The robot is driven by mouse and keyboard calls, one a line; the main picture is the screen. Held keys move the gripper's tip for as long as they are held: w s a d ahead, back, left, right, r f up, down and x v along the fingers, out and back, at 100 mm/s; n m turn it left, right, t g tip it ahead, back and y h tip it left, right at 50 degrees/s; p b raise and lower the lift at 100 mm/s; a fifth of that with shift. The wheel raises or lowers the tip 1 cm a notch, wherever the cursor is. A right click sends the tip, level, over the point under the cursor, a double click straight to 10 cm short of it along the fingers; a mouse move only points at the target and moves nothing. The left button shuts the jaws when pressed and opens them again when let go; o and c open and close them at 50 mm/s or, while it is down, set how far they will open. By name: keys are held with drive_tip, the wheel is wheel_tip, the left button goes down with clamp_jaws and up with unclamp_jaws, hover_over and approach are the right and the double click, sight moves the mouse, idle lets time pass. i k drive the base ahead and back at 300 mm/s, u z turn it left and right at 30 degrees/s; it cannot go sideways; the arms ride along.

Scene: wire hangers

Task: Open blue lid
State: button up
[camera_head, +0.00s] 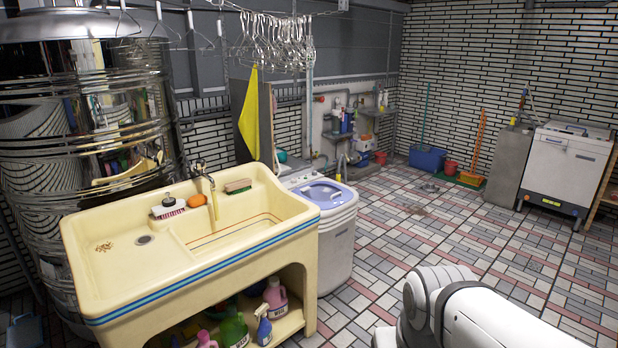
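A blue, see-through-looking lid (325,194) lies on top of a small white washing machine (339,245), just right of the cream sink. The lid looks flat and closed, though its edges are small in the picture. My white arm shows in the lower right corner, well to the right of and nearer than the washing machine. My gripper is out of view, so its opening is not shown.
A cream sink (137,287) stands at the left, against the washer. Wire hangers (275,40) hang above. A yellow cloth (250,112) hangs behind. A blue bin (427,158) and white appliance (562,170) stand at the back. Tiled floor right of the washer is clear.

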sight(346, 195)
drive_tip(key=i, duration=1.4)
drive_tip(key=z, duration=0.4)
drive_tip(key=i, duration=1.65)
drive_tip(key=u, duration=0.05)
